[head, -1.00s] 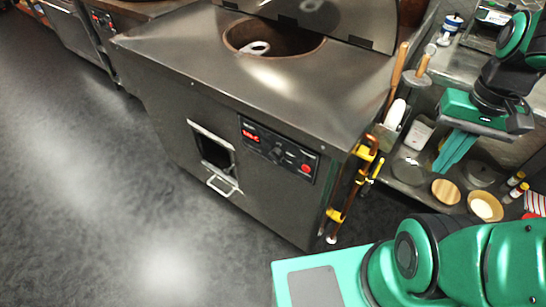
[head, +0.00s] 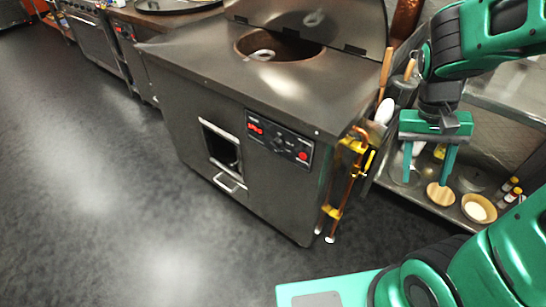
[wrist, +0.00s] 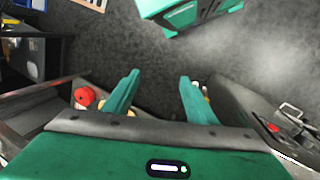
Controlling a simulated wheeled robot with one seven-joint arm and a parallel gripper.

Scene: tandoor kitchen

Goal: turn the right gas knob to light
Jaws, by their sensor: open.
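The steel tandoor (head: 180,95) stands in the middle of the head view. Its dark front panel (head: 262,142) has a red lit display, a dark round knob (head: 278,144) and a red button (head: 303,156). A copper gas pipe with yellow valve fittings (head: 355,145) runs down its right front corner. I cannot tell which of these is the right gas knob. My gripper (head: 429,170) is open and empty, to the right of the panel and pipe, with fingers pointing down. In the wrist view its open fingers (wrist: 160,78) hang over the floor, with the tandoor at the right edge.
A steel shelf to the right holds a wooden lid (head: 440,196), a bowl (head: 478,208) and small bottles. Wooden-handled tools (head: 386,70) stand at the tandoor's right edge. Another unit (head: 145,60) stands beyond on the left. The floor in front is clear.

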